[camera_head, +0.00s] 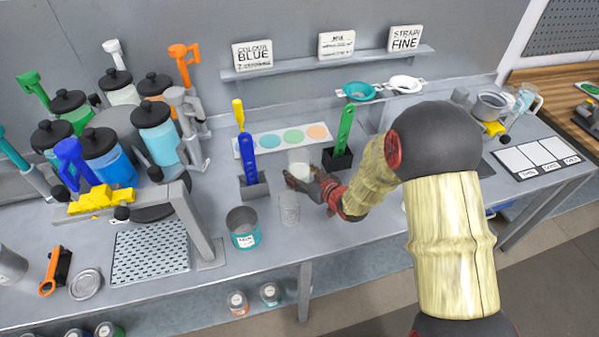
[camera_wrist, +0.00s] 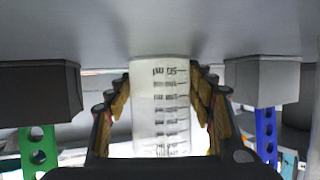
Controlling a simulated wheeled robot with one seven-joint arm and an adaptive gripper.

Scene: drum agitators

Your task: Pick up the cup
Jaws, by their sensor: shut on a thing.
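A clear graduated cup (camera_head: 298,163) with whitish content or tint shows near the middle of the bench in the head view. My gripper (camera_head: 307,184) is shut around its sides. In the wrist view, which looks upside down, the cup (camera_wrist: 160,105) fills the space between both fingers (camera_wrist: 160,118), with its measuring marks showing. The cup looks upright. I cannot tell whether its base touches the bench. A second clear cup (camera_head: 289,208) stands on the bench just in front of my gripper.
A blue tool in a grey holder (camera_head: 254,188) stands left of the cup, and a green tool in a black holder (camera_head: 337,159) stands right. An open can (camera_head: 243,228) is at front left. A strip with coloured circles (camera_head: 270,139) lies behind.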

